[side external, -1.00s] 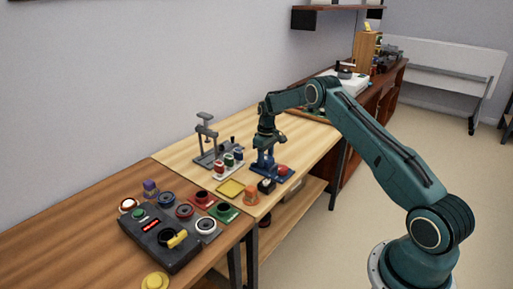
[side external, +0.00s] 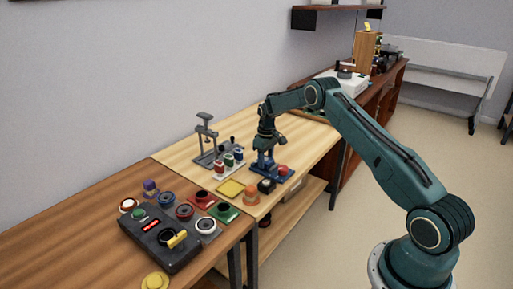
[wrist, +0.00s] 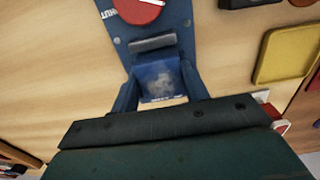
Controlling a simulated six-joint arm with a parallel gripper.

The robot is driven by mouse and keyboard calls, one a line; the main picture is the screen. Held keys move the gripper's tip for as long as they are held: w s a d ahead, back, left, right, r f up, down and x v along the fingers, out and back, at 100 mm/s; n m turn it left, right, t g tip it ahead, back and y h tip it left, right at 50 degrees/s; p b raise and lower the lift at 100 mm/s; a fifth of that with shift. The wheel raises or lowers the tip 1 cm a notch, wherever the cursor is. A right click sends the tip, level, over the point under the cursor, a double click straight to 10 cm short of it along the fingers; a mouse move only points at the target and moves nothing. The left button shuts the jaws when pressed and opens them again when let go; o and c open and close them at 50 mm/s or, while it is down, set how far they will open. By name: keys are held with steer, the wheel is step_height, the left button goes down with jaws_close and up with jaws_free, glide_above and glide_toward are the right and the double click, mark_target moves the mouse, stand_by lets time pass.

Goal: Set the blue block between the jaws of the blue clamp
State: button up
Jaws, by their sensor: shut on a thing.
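My gripper (side external: 270,140) is above the blue clamp (side external: 270,172) at the right edge of the light wooden table. In the wrist view, my gripper (wrist: 160,92) is shut on the blue block (wrist: 160,76), with a finger on either side. The clamp (wrist: 118,22) lies beyond the block, with a red round knob (wrist: 138,10) and a dark jaw bar (wrist: 152,42). The block appears close to this bar; whether they touch or how high the block is, I cannot tell. The other jaw is not clearly seen. In the side view the block cannot be made out.
A grey stand (side external: 207,135) and a rack of small coloured parts (side external: 229,162) stand left of the clamp. A yellow tray (side external: 230,188), an orange part (side external: 251,195) and a dark control box (side external: 160,238) lie nearer. Bare table shows behind the clamp.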

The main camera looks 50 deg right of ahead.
steer(key=shift+f, duration=0.15)
stand_by(0.5)
steer(key=o, duration=1.1)
steer(key=shift+r, duration=3.5)
steer(key=shift+r, duration=0.1)
